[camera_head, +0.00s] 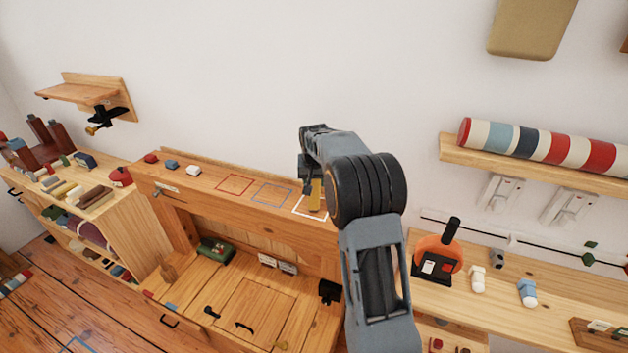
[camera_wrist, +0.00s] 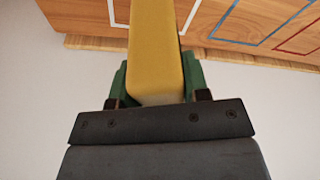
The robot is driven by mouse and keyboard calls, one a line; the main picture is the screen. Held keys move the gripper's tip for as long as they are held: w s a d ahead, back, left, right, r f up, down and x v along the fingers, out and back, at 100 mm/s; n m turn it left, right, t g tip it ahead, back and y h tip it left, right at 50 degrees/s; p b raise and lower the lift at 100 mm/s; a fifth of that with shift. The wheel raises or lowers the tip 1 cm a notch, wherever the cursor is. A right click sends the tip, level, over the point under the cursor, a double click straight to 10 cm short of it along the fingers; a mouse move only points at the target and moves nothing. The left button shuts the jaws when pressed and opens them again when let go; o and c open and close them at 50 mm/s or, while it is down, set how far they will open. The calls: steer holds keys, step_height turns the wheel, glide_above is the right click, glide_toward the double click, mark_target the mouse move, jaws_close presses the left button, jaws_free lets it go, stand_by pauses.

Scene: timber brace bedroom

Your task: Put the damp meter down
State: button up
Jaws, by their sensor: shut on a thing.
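The damp meter (camera_head: 315,194) looks like a yellow block. It is in my gripper (camera_head: 308,186), at the white outlined square (camera_head: 299,209) on the narrow wooden ledge. In the wrist view the yellow meter (camera_wrist: 156,55) stands between the green-sided fingers of my gripper (camera_wrist: 155,82), which are shut on it. Its far end overlaps the white outline (camera_wrist: 112,12) in that view. I cannot tell whether the meter touches the ledge. My arm hides the right part of the ledge in the head view.
A red outline (camera_head: 235,184) and a blue outline (camera_head: 272,193) lie empty to the left on the ledge (camera_head: 205,185). Small red, blue and white items stand at its left end. A right-hand bench (camera_head: 500,317) holds an orange-and-black device (camera_head: 437,255) and bottles.

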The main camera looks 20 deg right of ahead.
steer(key=o, duration=1)
steer(key=shift+f, duration=0.1)
steer(key=v, duration=1.2)
steer(key=shift+w+b, duration=0.15)
steer(key=shift+b, duration=0.25)
steer(key=s+a+n, duration=0.1)
steer(key=s+a, duration=0.3)
steer(key=s, duration=0.3)
steer(key=s+a+n, duration=0.2)
steer(key=s+a, duration=0.1)
steer(key=s, duration=0.5)
steer(key=s+a+f, duration=0.2)
steer(key=s+f, duration=0.1)
steer(key=s, duration=0.3)
steer(key=s+a+f+n+t+y, duration=0.1)
steer(key=s+a+f, duration=0.1)
steer(key=s, duration=0.4)
steer(key=shift+s+f+n, duration=0.3)
steer(key=shift+s+f, duration=0.1)
steer(key=shift+f, duration=0.3)
